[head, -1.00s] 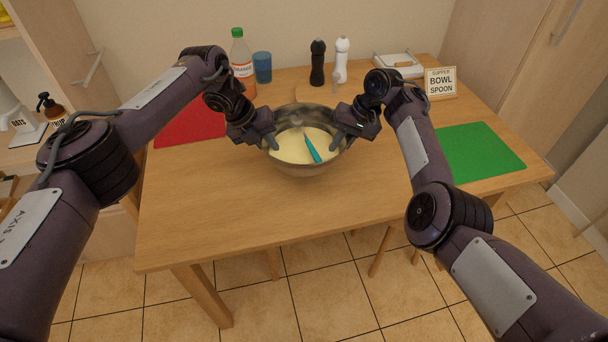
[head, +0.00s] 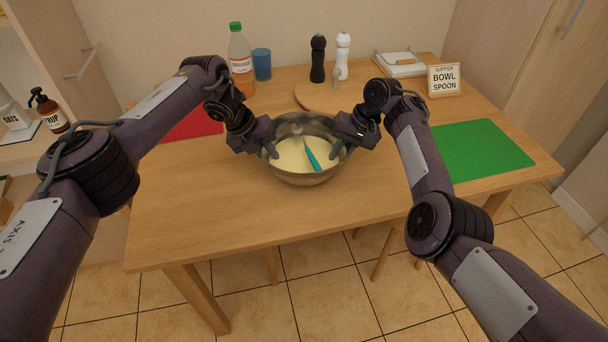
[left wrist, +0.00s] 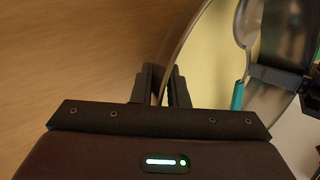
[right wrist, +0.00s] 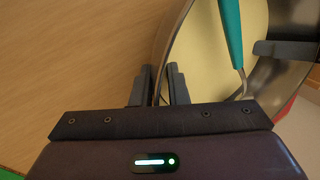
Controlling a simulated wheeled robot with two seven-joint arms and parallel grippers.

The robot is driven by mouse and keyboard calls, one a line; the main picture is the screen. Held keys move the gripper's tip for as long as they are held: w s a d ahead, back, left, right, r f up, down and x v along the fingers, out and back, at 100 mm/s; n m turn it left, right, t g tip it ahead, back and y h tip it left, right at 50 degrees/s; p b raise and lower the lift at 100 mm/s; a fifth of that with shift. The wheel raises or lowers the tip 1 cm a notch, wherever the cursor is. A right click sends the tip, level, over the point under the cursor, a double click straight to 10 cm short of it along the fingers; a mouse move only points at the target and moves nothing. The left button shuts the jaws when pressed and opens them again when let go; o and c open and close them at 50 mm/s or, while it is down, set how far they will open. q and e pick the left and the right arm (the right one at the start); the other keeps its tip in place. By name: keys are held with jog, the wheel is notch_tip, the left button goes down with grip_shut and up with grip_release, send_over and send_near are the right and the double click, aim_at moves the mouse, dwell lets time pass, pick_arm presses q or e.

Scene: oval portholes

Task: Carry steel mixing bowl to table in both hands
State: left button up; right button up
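The steel mixing bowl (head: 308,180) holds pale yellow batter and is upright over the middle of the wooden table (head: 220,220). I cannot tell whether its base touches the tabletop. A spoon with a teal handle (head: 313,157) leans inside it. My left gripper (head: 270,148) is shut on the bowl's left rim, and my right gripper (head: 341,146) is shut on its right rim. In the left wrist view, the bowl wall (left wrist: 180,48) runs between the fingers. In the right wrist view, the bowl wall (right wrist: 168,55) also passes between them.
A round board (head: 318,97), pepper mill (head: 317,60), white mill (head: 342,58), blue cup (head: 262,65) and bottle (head: 240,62) stand behind. A red mat (head: 195,126) and green mat (head: 480,150) lie either side. A sign (head: 444,80) stands back right. The table's front is clear.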

pick_arm(q)
jog(key=o, duration=0.4)
pick_arm(e)
jog(key=o, duration=0.4)
jog(key=shift+r, duration=0.1)
pick_arm(q)
jog(key=shift+r, duration=0.1)
pick_arm(e)
jog(key=shift+r, duration=0.1)
pick_arm(q)
jog(key=v, duration=1.2)
pick_arm(e)
jog(key=v, duration=0.7)
pick_arm(q)
jog(key=shift+a, duration=0.1)
pick_arm(e)
jog(key=shift+d, duration=0.15)
